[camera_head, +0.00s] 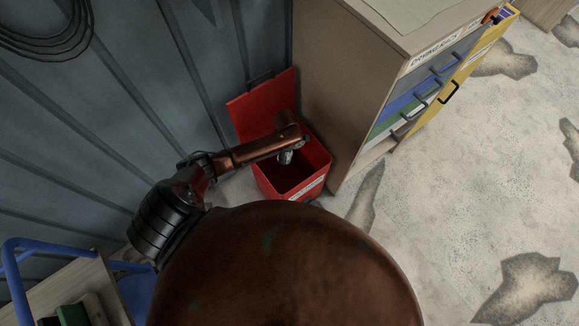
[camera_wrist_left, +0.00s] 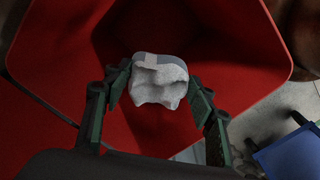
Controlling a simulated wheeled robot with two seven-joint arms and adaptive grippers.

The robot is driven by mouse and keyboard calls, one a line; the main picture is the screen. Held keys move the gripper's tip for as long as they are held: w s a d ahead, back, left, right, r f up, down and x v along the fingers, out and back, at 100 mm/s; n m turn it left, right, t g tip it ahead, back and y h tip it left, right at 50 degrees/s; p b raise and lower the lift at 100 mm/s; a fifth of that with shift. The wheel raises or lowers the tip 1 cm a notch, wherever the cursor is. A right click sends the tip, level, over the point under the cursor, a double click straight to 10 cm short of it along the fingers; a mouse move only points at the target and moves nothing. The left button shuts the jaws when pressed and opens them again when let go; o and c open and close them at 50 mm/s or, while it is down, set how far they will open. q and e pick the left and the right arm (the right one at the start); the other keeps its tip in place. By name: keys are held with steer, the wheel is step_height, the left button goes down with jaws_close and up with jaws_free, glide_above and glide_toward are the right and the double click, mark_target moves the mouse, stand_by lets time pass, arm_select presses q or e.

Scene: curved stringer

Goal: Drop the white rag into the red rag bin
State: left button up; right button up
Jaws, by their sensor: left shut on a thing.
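The red rag bin (camera_head: 318,166) stands on the floor against the wall, with its red lid (camera_head: 255,105) raised and its inside dark. My left arm reaches over it, and my left gripper (camera_head: 286,157) is above the bin's opening. In the left wrist view, the left gripper (camera_wrist_left: 158,88) is shut on the white rag (camera_wrist_left: 158,80), a crumpled pale bundle between the two dark fingers. The red bin walls (camera_wrist_left: 235,35) surround the rag there. In the head view the rag is hard to make out. My right gripper is not in view.
A beige cabinet (camera_head: 340,60) with coloured drawers stands close to the bin's right. A ribbed grey wall (camera_head: 130,60) is behind. A blue-framed cart (camera_head: 15,262) is at the lower left. The stained floor (camera_head: 460,170) on the right is clear.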

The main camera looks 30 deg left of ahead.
arm_select(q)
steer(key=o, duration=1.1)
step_height(320, 180, up, 12)
